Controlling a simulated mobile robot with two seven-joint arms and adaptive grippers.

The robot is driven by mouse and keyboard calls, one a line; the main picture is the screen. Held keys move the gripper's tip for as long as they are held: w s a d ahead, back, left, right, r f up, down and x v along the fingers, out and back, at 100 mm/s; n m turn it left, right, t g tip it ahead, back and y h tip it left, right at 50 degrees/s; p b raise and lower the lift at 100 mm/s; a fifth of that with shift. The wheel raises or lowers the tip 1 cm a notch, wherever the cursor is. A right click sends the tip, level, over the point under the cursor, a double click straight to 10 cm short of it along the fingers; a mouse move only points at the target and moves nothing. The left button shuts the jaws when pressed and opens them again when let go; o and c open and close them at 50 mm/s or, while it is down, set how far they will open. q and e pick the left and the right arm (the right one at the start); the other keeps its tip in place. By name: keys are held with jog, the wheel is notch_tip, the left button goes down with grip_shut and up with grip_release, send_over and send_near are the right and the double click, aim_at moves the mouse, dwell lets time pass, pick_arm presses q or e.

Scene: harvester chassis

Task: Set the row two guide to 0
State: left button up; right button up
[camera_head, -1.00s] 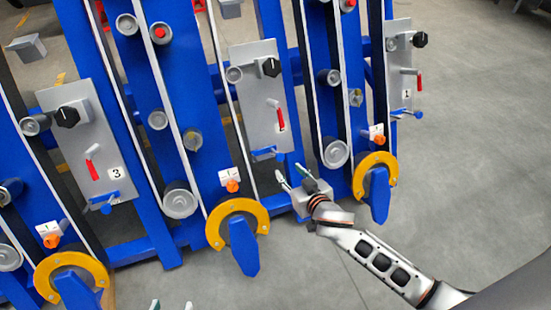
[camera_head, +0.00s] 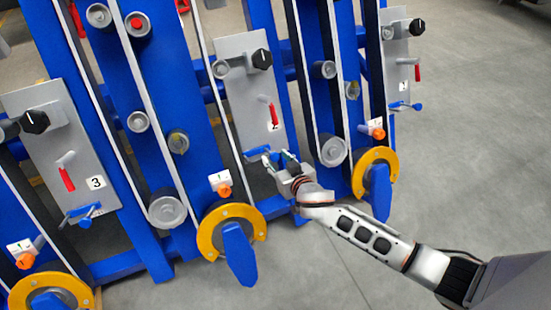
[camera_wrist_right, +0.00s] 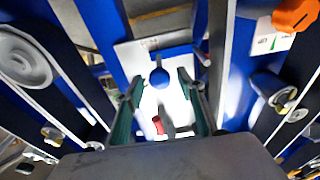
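The grey row two panel (camera_head: 246,95) carries a black knob (camera_head: 262,59), a red lever (camera_head: 273,115), a "2" label and a blue handle (camera_head: 257,152) at its lower end. My right gripper (camera_head: 277,157) is at this blue handle. In the right wrist view, its two green fingers (camera_wrist_right: 160,98) are open, and the blue handle's round end (camera_wrist_right: 160,78) appears between them; I cannot tell if they touch it. The red lever (camera_wrist_right: 158,125) shows lower between the fingers. An orange knob (camera_head: 224,190) with a white label sits left of the panel. My left gripper is not in view.
The row three panel (camera_head: 62,150) stands at left and the row one panel (camera_head: 399,60) at right. Yellow rings with blue pointed tips (camera_head: 238,250) jut out at the front. Blue beams flank the row two panel. Open grey floor (camera_head: 480,150) lies at right.

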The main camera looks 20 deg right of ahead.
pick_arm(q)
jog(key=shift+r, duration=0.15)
pick_arm(e)
jog(key=shift+w, duration=0.15)
jog(key=shift+c, duration=0.4)
grip_shut()
jog(key=shift+d, duration=0.25)
jog(key=d, duration=0.3)
jog(key=shift+d+p, duration=0.1)
jog(key=shift+p, duration=0.25)
jog(key=shift+o, duration=0.4)
grip_release()
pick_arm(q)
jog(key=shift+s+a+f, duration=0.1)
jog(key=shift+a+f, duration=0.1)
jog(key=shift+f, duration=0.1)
